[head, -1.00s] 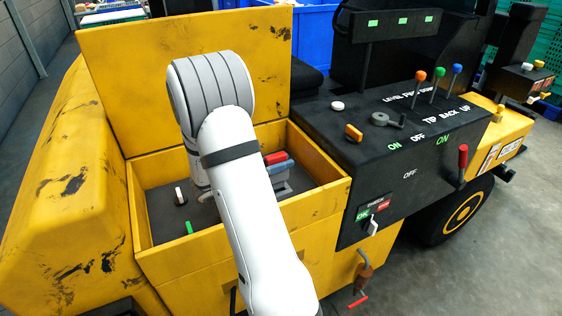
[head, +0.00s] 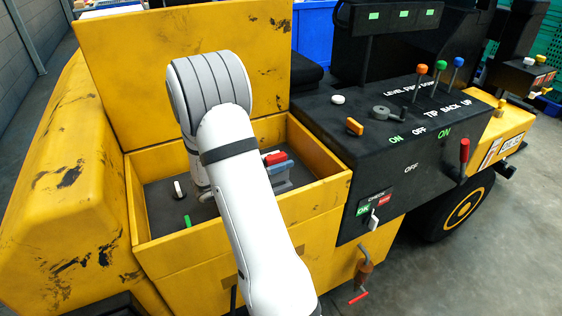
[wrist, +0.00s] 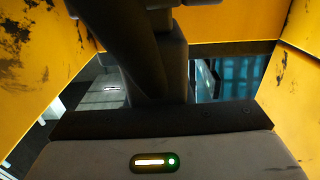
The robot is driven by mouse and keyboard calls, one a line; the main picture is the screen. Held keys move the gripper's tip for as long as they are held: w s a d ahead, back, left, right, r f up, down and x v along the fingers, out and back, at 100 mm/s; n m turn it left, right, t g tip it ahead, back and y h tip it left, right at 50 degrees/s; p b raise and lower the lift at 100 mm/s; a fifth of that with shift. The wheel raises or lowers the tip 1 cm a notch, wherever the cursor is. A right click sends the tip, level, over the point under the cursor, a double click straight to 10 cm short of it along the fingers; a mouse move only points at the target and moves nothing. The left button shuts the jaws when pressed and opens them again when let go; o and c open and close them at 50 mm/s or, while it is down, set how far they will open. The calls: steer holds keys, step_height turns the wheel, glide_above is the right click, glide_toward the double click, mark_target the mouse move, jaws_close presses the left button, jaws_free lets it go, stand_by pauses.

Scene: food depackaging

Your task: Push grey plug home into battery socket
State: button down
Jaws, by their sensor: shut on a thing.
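The open yellow battery box (head: 312,150) is in the middle of the head view, with my arm reaching down into it. A grey block with red and blue parts (head: 280,176) shows inside the box, right of my arm. My gripper's tips are hidden behind my arm there. In the wrist view, my gripper (wrist: 172,75) points between the yellow walls and is shut on a dark grey piece, which seems to be the grey plug (wrist: 172,62). The picture is dark, and the contact between plug and socket cannot be made out.
A white-tipped stub (head: 178,190) and a green piece (head: 187,220) stand on the box floor, left of my arm. The raised yellow lid (head: 130,75) is behind. A black control panel (head: 400,135) with levers adjoins on the right.

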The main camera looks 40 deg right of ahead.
steer(key=shift+f, duration=0.35)
steer(key=shift+r, duration=0.15)
steer(key=shift+r+p, duration=1.25)
steer(key=shift+r, duration=0.2)
steer(key=shift+p, duration=0.3)
stand_by(0.9)
steer(key=shift+f+b, duration=0.95)
steer(key=shift+f, duration=0.65)
steer(key=c, duration=1.2)
jaws_free()
